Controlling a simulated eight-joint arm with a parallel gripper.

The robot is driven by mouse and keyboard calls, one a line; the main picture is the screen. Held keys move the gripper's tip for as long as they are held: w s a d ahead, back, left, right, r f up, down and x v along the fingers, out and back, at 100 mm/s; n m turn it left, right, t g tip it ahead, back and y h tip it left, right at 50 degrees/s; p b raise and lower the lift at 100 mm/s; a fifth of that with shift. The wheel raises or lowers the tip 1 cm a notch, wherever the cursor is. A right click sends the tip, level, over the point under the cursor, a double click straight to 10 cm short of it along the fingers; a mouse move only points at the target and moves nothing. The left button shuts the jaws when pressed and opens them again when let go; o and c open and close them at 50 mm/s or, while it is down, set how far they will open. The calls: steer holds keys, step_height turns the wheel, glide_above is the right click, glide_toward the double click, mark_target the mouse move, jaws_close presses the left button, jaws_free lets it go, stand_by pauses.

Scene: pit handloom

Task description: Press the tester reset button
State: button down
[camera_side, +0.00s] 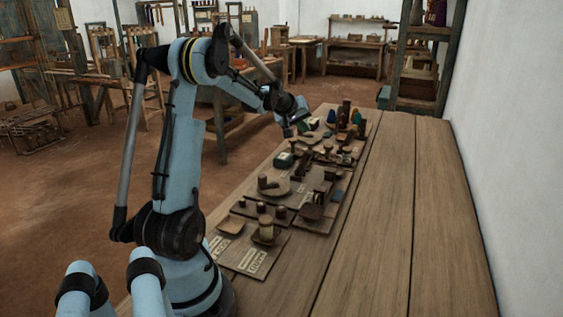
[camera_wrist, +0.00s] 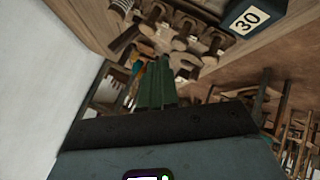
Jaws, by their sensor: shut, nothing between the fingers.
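My gripper (camera_side: 291,130) is at the end of my arm, above the far left part of the bench with the fittings. In the wrist view its green fingers (camera_wrist: 156,84) are together with nothing between them. A dark box with a pale label reading "30" (camera_wrist: 246,20) is at the upper right of the wrist view, apart from the fingers; it may be the tester. A small dark box with a pale top (camera_side: 284,160) stands on the boards in the side view, just below and left of the gripper. I cannot make out a reset button in either view.
The wooden bench (camera_side: 388,220) carries several small wooden fittings, pegs and discs on boards, close together. A labelled board (camera_side: 252,262) lies at the near end. The bench's right side is bare, beside a white wall (camera_side: 507,110). Shelves and looms stand behind.

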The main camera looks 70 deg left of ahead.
steer(key=shift+f, duration=4.45)
steer(key=shift+f, duration=0.15)
steer(key=shift+f, duration=0.25)
steer(key=shift+f, duration=0.55)
steer(key=shift+r, duration=1)
steer(key=shift+r, duration=0.1)
steer(key=shift+r, duration=2.4)
